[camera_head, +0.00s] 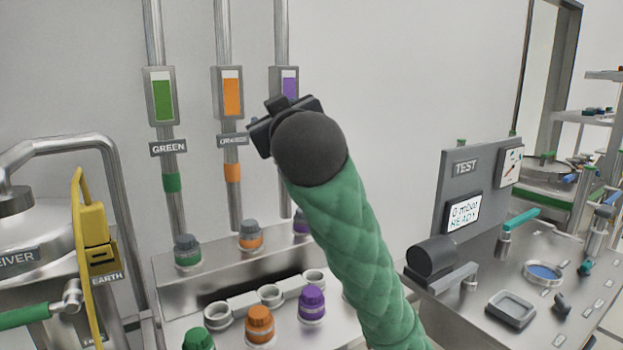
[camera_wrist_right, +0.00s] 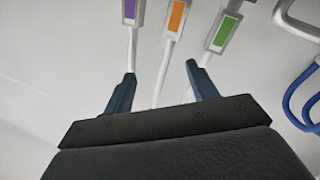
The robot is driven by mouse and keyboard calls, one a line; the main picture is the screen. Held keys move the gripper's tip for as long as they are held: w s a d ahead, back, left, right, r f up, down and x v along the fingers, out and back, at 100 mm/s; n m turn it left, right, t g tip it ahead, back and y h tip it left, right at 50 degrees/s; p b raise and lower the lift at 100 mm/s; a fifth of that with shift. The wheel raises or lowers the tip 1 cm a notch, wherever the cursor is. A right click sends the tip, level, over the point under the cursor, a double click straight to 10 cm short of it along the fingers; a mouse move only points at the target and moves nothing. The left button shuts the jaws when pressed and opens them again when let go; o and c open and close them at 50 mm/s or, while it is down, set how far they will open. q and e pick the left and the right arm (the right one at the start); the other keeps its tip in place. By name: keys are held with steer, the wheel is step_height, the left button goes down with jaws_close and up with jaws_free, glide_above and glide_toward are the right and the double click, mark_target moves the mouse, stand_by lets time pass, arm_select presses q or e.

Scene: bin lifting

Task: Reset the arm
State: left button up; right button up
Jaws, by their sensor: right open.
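My right arm comes up from the bottom in the head view, in a green quilted sleeve with a dark rounded wrist. My right gripper (camera_head: 280,112) is raised in front of the wall pipes, pointing away, its fingers mostly hidden behind the wrist. In the right wrist view my right gripper (camera_wrist_right: 160,73) is open, with two dark blue fingers wide apart and nothing between them. Beyond them are the purple label (camera_wrist_right: 130,10), orange label (camera_wrist_right: 176,16) and green label (camera_wrist_right: 222,32). My left gripper is not in view.
A steel bench (camera_head: 165,275) with green, orange and purple capped fittings stands below my right arm. A steel vessel (camera_head: 40,240) with a yellow clamp (camera_head: 97,225) is at left. A test station (camera_head: 475,190) with small parts is at right.

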steer(key=s+d+f+m+g+h, duration=0.1)
steer(key=s+d+f+m+g, duration=0.3)
steer(key=f, duration=1.1)
steer(key=d+f+n+g+h, duration=0.1)
steer(key=d+f, duration=0.5)
steer(key=f, duration=0.9)
steer(key=s+d+f+m+g+h, duration=0.1)
steer(key=s+d+f+m+g, duration=0.3)
steer(key=f, duration=1.1)
steer(key=s+d+f+n+g, duration=0.1)
steer(key=s+d+f+g, duration=0.15)
steer(key=s+f, duration=0.5)
steer(key=s+d+f+g, duration=0.1)
steer(key=s+d+f, duration=0.25)
steer(key=f, duration=0.75)
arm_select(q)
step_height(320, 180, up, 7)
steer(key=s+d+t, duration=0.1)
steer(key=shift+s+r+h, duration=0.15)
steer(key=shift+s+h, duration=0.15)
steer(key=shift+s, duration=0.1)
arm_select(e)
steer(key=s+f+g, duration=0.1)
steer(key=s+f, duration=0.4)
steer(key=s, duration=0.3)
steer(key=s+f+g, duration=0.2)
steer(key=s+f, duration=0.4)
steer(key=s, duration=0.3)
steer(key=shift+s+h, duration=0.15)
steer(key=shift+h, duration=0.25)
